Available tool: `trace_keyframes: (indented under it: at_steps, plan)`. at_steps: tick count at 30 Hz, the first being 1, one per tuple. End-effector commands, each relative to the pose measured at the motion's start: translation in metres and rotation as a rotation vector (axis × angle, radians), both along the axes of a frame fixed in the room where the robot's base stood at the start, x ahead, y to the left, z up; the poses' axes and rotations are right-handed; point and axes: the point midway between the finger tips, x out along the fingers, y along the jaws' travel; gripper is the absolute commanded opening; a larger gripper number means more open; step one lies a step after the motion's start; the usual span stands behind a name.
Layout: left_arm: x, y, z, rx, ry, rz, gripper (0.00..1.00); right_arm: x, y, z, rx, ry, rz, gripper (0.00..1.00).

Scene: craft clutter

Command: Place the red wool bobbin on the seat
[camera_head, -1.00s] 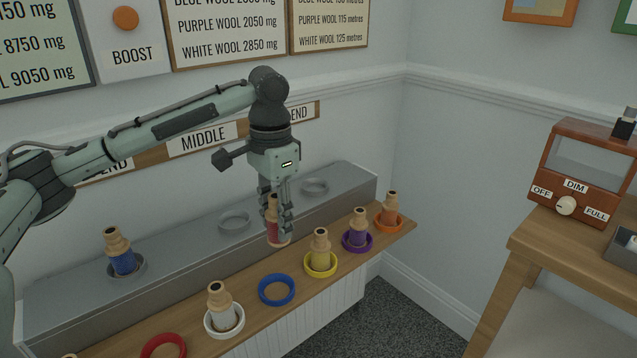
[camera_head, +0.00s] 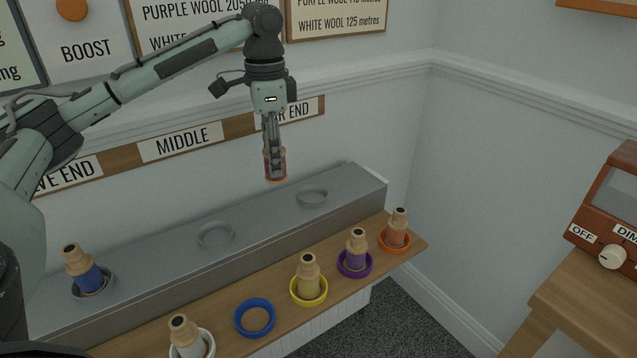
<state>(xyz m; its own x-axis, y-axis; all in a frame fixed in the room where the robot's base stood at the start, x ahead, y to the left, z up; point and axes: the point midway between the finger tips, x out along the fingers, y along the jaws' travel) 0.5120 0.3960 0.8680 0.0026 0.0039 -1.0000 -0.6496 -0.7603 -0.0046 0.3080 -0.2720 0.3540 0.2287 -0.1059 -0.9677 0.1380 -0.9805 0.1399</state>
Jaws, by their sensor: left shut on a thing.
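My left gripper (camera_head: 273,160) is shut on the red wool bobbin (camera_head: 276,178). It holds the bobbin upright in the air, above and behind the grey ledge. The fingers hide much of the bobbin. Two empty grey ring seats show on the ledge: one in the middle (camera_head: 216,236) and one toward the right end (camera_head: 312,197). A third grey seat (camera_head: 109,285) at the left holds the blue bobbin (camera_head: 86,276). The held bobbin is clear of the ledge and apart from every seat. My right gripper is not in view.
On the wooden shelf in front, white (camera_head: 186,338), yellow (camera_head: 308,277), purple (camera_head: 356,250) and orange (camera_head: 397,229) bobbins stand in coloured rings. The blue ring (camera_head: 254,318) is empty. Wall labels (camera_head: 180,142) run behind the ledge. A wooden table (camera_head: 590,300) stands at right.

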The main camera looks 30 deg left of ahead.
Motion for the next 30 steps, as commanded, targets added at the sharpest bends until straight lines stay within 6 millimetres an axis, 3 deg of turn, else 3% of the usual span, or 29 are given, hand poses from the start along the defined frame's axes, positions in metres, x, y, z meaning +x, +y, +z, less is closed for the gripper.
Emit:
trace_keyframes:
  at_steps: [6, 13, 17, 25, 30]
  plan:
    - [0.05, -0.012, -0.03, -0.002, 0.001, -0.001, 0.07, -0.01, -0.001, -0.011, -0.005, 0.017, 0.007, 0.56]
    - [0.089, -0.02, -0.054, -0.001, 0.0, -0.001, 0.07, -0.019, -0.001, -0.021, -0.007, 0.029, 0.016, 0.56]
    - [0.097, -0.021, -0.06, 0.0, 0.0, -0.001, 0.07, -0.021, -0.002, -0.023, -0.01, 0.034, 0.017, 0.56]
    - [0.096, -0.02, -0.095, 0.001, 0.003, 0.0, 0.07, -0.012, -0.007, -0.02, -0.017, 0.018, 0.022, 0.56]
    - [0.097, -0.02, -0.1, -0.001, -0.001, 0.0, 0.07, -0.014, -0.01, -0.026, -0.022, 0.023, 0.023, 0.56]
